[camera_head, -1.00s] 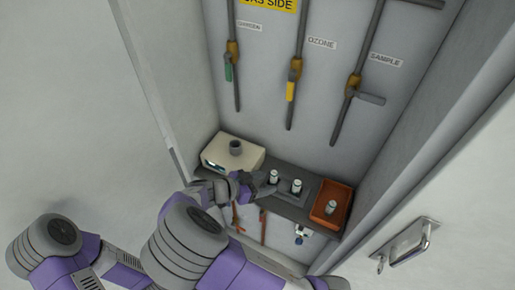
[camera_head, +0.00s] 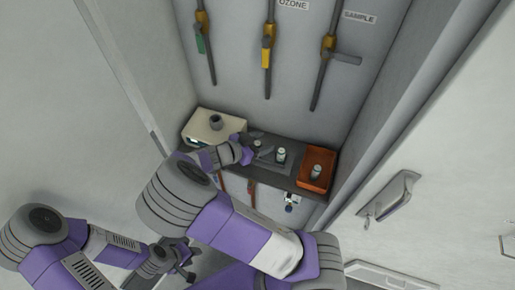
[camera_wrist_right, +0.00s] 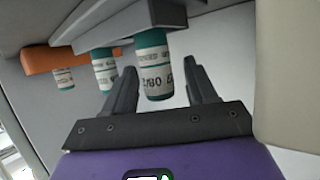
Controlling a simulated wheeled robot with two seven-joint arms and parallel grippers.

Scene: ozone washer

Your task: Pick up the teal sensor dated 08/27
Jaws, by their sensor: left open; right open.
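Several white-labelled sensors with teal ends stand in the cabinet. In the right wrist view, which appears upside down, the nearest sensor (camera_wrist_right: 154,74) carries a partly readable inverted date beginning like 08/2; its last digit is unclear. My right gripper (camera_wrist_right: 161,82) is open, with its fingers to either side of this sensor. In the head view, my right gripper (camera_head: 257,154) is beside that sensor (camera_head: 257,143), partly covering it. A second sensor (camera_head: 281,155) stands to its right, also in the wrist view (camera_wrist_right: 105,70). My left gripper (camera_head: 183,273) is open and empty, low in the head view.
A third sensor (camera_head: 316,171) stands in an orange bin (camera_head: 326,158) at the shelf's right end. A cream box (camera_head: 203,124) with a grey round top stands at the left end. The dark shelf (camera_head: 290,143) is narrow, between cabinet walls, below pipes with valves.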

